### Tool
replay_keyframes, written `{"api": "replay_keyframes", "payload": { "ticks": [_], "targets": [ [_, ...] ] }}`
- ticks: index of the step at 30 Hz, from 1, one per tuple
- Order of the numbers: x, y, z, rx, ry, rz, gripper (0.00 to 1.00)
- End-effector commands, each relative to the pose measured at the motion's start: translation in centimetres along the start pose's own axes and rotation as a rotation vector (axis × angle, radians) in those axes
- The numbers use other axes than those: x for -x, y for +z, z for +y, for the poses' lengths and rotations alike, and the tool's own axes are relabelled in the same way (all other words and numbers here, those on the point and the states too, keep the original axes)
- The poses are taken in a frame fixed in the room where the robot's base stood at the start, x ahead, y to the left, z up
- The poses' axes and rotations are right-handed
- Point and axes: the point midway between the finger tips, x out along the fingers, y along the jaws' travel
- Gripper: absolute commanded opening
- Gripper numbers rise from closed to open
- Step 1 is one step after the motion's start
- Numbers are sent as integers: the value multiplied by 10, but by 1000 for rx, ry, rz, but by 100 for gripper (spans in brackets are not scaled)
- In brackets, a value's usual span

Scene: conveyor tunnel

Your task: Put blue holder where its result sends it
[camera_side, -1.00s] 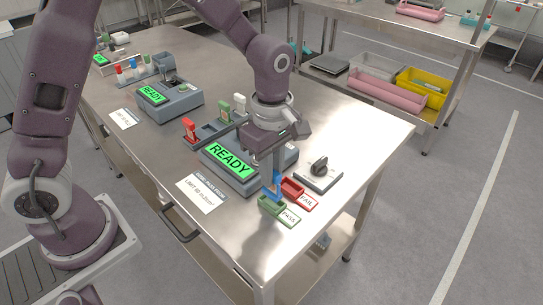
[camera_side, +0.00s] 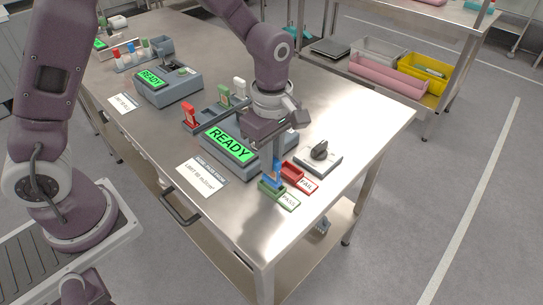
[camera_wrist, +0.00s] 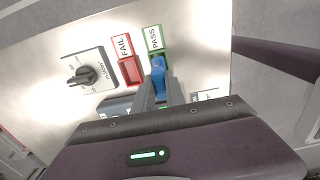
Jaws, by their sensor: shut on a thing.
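My gripper (camera_side: 277,157) is shut on the blue holder (camera_side: 273,172), which stands upright at the green PASS tray (camera_side: 268,190). In the wrist view the blue holder (camera_wrist: 158,68) covers the lower part of the green PASS tray (camera_wrist: 152,54). I cannot tell whether its lower end touches the tray floor. The red FAIL tray (camera_side: 291,172) is just beside it and looks empty; it also shows in the wrist view (camera_wrist: 132,71). The tester's green screen (camera_side: 230,144) reads READY.
A box with a black knob (camera_side: 319,152) stands behind the FAIL tray. A second READY device (camera_side: 167,84) stands farther left. The table's near right corner is clear.

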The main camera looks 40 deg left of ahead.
Motion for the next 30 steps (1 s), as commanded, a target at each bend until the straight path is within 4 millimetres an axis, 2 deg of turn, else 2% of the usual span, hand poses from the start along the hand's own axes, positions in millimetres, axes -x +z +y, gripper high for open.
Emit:
{"api": "replay_keyframes", "payload": {
  "ticks": [30],
  "targets": [
    [-21,0,0,0,0,0,0]
  ]
}}
